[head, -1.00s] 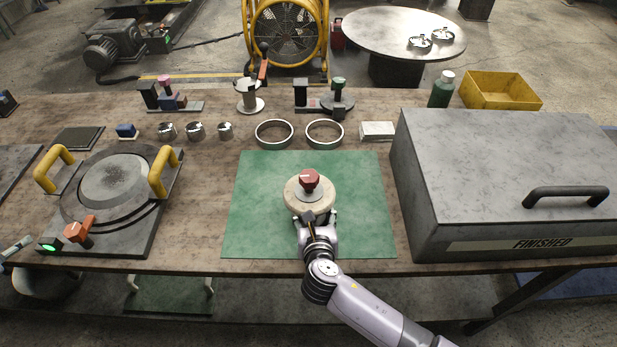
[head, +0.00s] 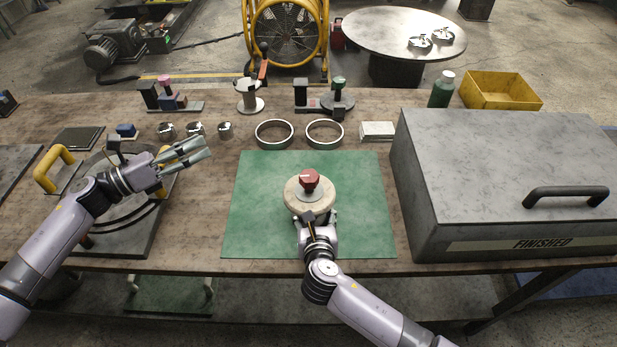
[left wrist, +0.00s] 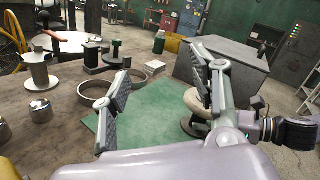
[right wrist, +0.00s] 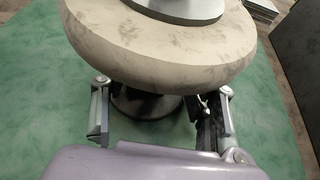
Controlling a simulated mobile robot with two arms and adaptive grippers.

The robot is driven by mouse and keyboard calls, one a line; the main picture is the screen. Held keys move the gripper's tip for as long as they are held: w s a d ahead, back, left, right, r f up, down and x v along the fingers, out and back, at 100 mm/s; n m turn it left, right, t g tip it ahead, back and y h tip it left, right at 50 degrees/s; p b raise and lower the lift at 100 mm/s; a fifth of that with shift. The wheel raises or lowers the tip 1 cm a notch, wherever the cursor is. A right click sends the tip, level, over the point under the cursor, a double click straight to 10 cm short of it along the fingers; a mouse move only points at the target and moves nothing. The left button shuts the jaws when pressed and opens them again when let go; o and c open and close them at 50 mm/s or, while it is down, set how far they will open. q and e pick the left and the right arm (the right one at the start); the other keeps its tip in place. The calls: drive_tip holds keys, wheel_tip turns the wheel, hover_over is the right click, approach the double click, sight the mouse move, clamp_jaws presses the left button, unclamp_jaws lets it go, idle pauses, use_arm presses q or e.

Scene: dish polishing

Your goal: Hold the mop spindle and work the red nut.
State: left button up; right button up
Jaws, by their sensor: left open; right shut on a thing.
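The red nut (head: 309,179) sits on top of the round cream mop (head: 292,192), above a grey washer, on the green mat (head: 255,220). My right gripper (head: 316,218) is at the near side of the mop. In the right wrist view its fingers (right wrist: 160,115) are either side of the dark spindle (right wrist: 145,104) under the mop (right wrist: 190,60); the grip contact is partly hidden. My left gripper (head: 195,153) is open and empty above the left plate fixture, apart from the nut. In the left wrist view its spread fingers (left wrist: 165,95) frame the mat.
A large grey box marked FINISHED (head: 500,180) stands right of the mat. Two metal rings (head: 274,133) and several small steel cups (head: 195,131) lie behind. The yellow-handled fixture (head: 140,235) is at left. The mat around the mop is clear.

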use_arm(q)
drive_tip(key=s+d+f+m+g+h, duration=0.1)
drive_tip(key=s+d+f+m+g, duration=0.15)
drive_tip(key=d+m, duration=0.5)
drive_tip(key=g, duration=0.2)
approach(308, 179)
drive_tip(key=shift+m+h, duration=0.25)
drive_tip(key=shift+h, duration=0.05)
drive_tip(key=x, duration=0.3)
drive_tip(key=f+x, duration=0.1)
drive_tip(key=x, duration=0.6)
drive_tip(key=shift+w+d+f, duration=0.1)
drive_tip(key=shift+w+f, duration=0.2)
drive_tip(key=shift+w, duration=0.2)
drive_tip(key=c, duration=1.2)
